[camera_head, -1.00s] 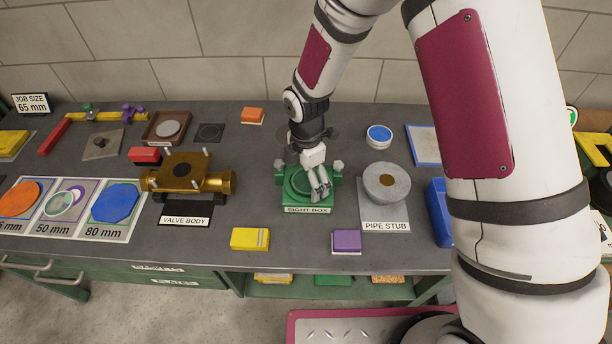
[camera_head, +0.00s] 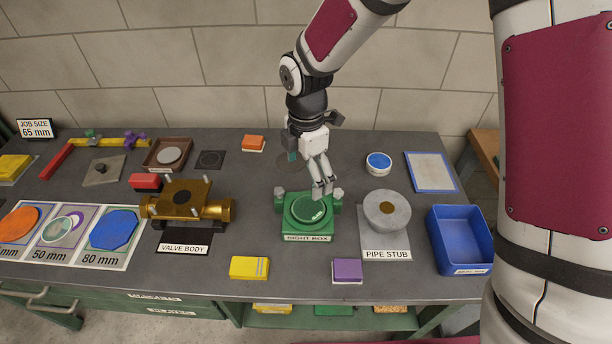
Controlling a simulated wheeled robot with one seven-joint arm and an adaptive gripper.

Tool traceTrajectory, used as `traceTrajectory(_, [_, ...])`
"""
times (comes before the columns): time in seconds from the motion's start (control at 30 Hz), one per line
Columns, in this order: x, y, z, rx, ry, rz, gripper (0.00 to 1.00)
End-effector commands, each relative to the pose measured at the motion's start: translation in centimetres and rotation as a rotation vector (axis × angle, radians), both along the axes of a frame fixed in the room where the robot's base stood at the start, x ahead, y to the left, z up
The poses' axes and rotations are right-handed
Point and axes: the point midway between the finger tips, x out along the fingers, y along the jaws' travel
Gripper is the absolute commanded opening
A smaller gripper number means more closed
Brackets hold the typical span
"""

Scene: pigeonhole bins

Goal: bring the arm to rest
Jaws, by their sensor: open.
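My gripper (camera_head: 325,188) hangs from my white and dark red arm above the right rear part of the green sight box (camera_head: 304,236). Its grey fingers are apart and nothing shows between them. The sight box stands on the dark grey bench, with a round green seat on top and a grey knob at each side. A round piece appears to lie in that seat; its kind is hard to tell. The gripper appears clear of the box.
The brass valve body (camera_head: 185,205) stands to the left and the grey pipe stub (camera_head: 387,209) to the right. A blue bin (camera_head: 459,240) is at the right end. Yellow (camera_head: 249,267) and purple (camera_head: 347,270) blocks lie along the front edge. My upper arm covers the far right.

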Motion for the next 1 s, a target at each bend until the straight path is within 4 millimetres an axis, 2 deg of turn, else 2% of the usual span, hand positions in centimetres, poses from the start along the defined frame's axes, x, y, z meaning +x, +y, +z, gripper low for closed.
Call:
traceTrajectory(0.37, [0.0,0.0,0.0,0.0,-0.001,-0.003,0.93])
traceTrajectory(0.47, [0.0,-0.6,1.0,-0.002,-0.014,-0.042,0.93])
traceTrajectory(0.57, [-0.2,-2.0,3.3,-0.004,-0.046,-0.149,0.93])
traceTrajectory(0.77, [-2.0,-6.5,10.2,0.011,-0.14,-0.517,0.93])
traceTrajectory(1.0, [-6.3,-11.5,16.9,0.089,-0.24,-0.992,0.93])
